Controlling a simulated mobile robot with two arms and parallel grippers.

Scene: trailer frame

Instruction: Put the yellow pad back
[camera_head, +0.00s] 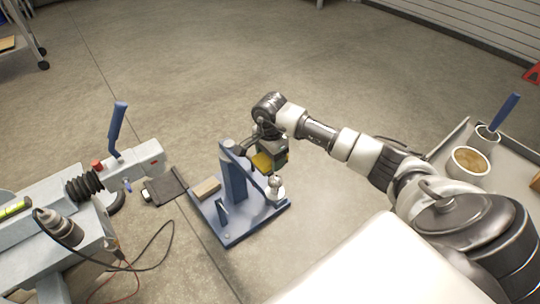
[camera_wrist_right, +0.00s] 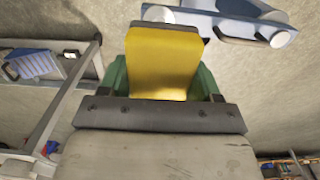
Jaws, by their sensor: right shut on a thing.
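The yellow pad (camera_wrist_right: 163,62) is held between the green-sided fingers of my right gripper (camera_wrist_right: 165,85) in the right wrist view. In the head view the pad (camera_head: 262,161) shows as a small yellow patch at the right gripper (camera_head: 272,160). The gripper is over the right side of a blue stand (camera_head: 234,180) on the floor. I cannot tell whether the pad touches the stand. My left gripper is not in view.
A grey trailer coupling (camera_head: 140,160) with a blue-handled lever (camera_head: 117,127) stands at the left. A tan block (camera_head: 206,188) lies on the stand's base. At the right, a tray (camera_head: 447,147) holds a bowl (camera_head: 468,163) and a blue-handled brush (camera_head: 505,110). Open floor lies behind.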

